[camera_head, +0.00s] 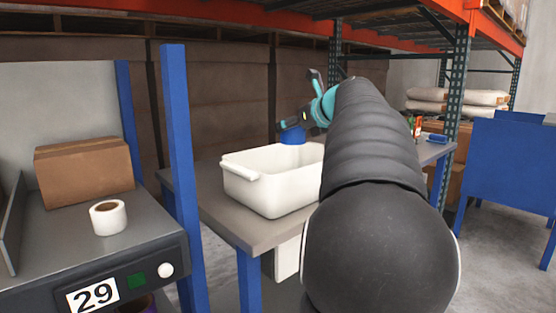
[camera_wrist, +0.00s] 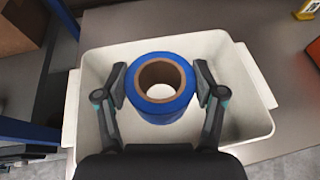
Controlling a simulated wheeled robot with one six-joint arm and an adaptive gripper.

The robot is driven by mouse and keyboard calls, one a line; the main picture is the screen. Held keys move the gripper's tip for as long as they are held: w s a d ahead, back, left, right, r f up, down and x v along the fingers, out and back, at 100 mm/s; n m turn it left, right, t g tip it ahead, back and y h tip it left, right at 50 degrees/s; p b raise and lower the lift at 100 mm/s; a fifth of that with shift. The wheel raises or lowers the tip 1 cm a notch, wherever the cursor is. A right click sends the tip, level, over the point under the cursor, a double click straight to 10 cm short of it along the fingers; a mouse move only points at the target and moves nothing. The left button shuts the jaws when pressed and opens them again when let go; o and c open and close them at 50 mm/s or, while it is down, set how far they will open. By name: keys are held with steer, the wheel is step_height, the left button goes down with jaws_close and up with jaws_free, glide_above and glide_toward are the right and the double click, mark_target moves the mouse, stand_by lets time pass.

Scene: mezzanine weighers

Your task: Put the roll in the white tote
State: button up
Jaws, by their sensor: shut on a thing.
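The white tote (camera_head: 262,190) stands on a grey table, open side up. In the wrist view the tote (camera_wrist: 245,125) lies below my gripper. My gripper (camera_wrist: 160,86) is shut on a blue roll (camera_wrist: 160,108) with a brown core, one finger on each side. The roll is over the tote's opening. In the head view the blue roll (camera_head: 292,136) shows at or just above the tote's far rim, below my gripper (camera_head: 292,127). My arm hides the tote's right end. A white roll (camera_head: 108,217) stands on the scale at the left.
A cardboard box (camera_head: 84,170) sits behind the white roll, on the scale numbered 29. A blue post (camera_head: 178,150) rises between the scale and the table (camera_head: 238,229). A blue item (camera_head: 437,139) lies at the table's far right. Shelving stands behind.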

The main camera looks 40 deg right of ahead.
steer(key=w+f+b, duration=0.2)
steer(key=w+f, duration=0.5)
steer(key=f, duration=0.1)
steer(key=shift+d+f, duration=0.15)
steer(key=shift+d, duration=0.25)
steer(key=shift+w, duration=0.1)
steer(key=shift+f, duration=0.4)
steer(key=shift+f, duration=0.2)
steer(key=o, duration=1.2)
